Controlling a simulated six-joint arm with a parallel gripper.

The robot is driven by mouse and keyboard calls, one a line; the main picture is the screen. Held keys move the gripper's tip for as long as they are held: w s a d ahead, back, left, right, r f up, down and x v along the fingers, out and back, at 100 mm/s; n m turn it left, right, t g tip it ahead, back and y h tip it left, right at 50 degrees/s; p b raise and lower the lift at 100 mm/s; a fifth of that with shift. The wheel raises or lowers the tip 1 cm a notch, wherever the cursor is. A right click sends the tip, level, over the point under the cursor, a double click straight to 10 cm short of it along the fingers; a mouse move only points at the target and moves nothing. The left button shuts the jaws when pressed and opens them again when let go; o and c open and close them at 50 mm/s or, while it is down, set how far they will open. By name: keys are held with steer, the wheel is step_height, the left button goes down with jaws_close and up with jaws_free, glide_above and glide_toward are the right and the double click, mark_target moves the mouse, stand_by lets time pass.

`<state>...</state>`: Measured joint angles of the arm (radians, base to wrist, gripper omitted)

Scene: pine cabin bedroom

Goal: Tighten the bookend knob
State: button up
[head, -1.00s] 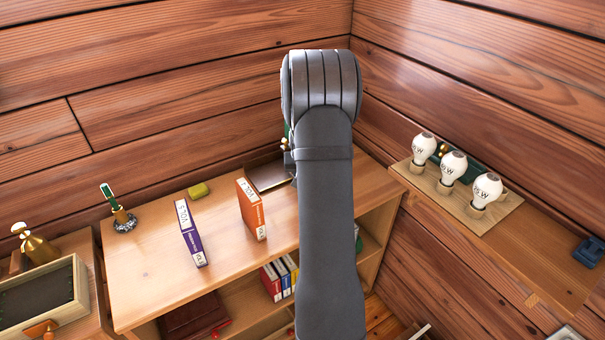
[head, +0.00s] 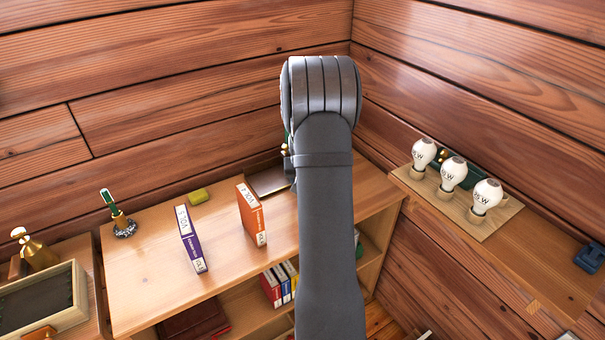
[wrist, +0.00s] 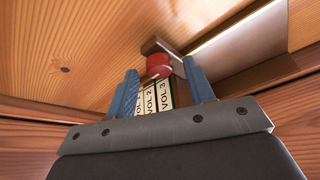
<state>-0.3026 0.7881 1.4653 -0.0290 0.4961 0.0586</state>
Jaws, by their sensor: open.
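In the wrist view, a round red knob (wrist: 158,65) shows between the tips of my open gripper (wrist: 160,68). The blue fingers stand to either side of it, and I cannot tell whether either touches it. The knob sits by a dark brown upright piece (wrist: 153,45), apparently the bookend. Book spines marked VOL 1, VOL 2 and VOL 3 (wrist: 148,98) show below the knob, between the fingers. In the head view my arm hides the gripper, knob and those books.
Light bulbs (head: 453,173) stand in a wooden holder on the right shelf. A framed tray (head: 40,300) is at left.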

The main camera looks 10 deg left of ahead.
steer(key=v, duration=1.7)
steer(key=shift+s, duration=0.15)
steer(key=x, duration=1.7)
steer(key=shift+w, duration=0.2)
steer(key=shift+f, duration=0.3)
steer(key=shift+r+n, duration=0.25)
steer(key=shift+n, duration=0.25)
steer(key=shift+w+d+n+g+y, duration=0.1)
steer(key=shift+n+g+y, duration=0.3)
steer(key=shift+n, duration=0.9)
steer(key=shift+d+n+g+y, duration=0.1)
steer(key=shift+n+y, duration=0.6)
steer(key=shift+n, duration=0.6)
steer(key=n+g, duration=0.1)
steer(key=n, duration=0.2)
steer(key=shift+w+n+y, duration=0.1)
steer(key=shift+n+y, duration=0.3)
steer(key=shift+n+g, duration=0.7)
steer(key=shift+n, duration=0.8)
